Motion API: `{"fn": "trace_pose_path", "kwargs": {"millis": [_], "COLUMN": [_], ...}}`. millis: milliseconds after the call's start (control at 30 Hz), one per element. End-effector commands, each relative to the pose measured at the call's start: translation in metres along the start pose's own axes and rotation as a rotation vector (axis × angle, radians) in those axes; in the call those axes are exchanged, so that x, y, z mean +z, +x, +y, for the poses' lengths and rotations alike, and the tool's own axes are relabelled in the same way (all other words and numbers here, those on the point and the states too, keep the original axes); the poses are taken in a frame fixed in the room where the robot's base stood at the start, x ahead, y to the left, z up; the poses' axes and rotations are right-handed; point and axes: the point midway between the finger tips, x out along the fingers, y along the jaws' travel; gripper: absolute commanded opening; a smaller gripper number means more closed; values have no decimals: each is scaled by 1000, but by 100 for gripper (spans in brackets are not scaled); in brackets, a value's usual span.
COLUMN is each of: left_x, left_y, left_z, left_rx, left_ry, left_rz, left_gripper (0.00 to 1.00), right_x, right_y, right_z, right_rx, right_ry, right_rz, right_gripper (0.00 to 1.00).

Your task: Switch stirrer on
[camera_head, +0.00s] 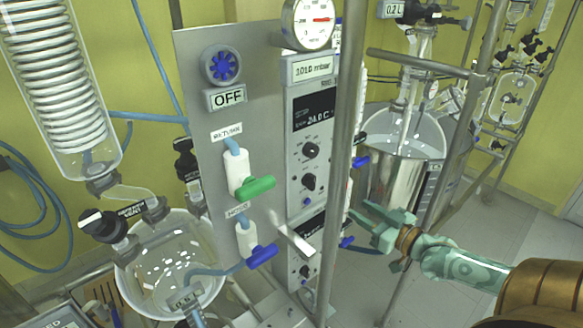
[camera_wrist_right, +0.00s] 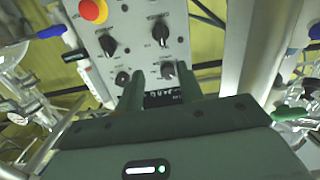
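The stirrer switch cannot be told apart for sure, as the labels are too small to read. In the right wrist view a grey control panel (camera_wrist_right: 145,40) carries several black knobs, and one knob (camera_wrist_right: 168,70) is just beyond my fingertips. A dark display (camera_wrist_right: 162,98) shows between the fingers. My right gripper (camera_wrist_right: 160,84) is open and empty, facing this panel. In the head view the right gripper (camera_head: 360,214) reaches in from the right, behind the metal post, near the control column (camera_head: 308,240). My left gripper is not in view.
A vertical metal post (camera_head: 343,150) stands before the column. A steel vessel (camera_head: 395,185) is behind my right gripper. A red button (camera_wrist_right: 93,10) is on the panel.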

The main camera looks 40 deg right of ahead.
Motion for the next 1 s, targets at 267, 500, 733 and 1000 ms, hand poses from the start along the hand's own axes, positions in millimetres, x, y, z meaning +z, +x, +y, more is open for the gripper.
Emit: {"fn": "trace_pose_path", "kwargs": {"millis": [267, 500, 733, 1000], "left_x": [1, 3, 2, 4], "left_y": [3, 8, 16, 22], "left_z": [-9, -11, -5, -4], "left_rx": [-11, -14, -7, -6], "left_ry": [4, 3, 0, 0], "left_rz": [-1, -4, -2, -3], "left_gripper": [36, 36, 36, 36], "right_x": [-10, -11, -12, -13], "right_y": [24, 75, 124, 158], "right_z": [1, 2, 2, 2], "right_rx": [9, 9, 9, 9], "right_ry": [34, 33, 33, 33], "right_rz": [46, 45, 44, 40], "right_gripper": [37, 37, 37, 37]}}
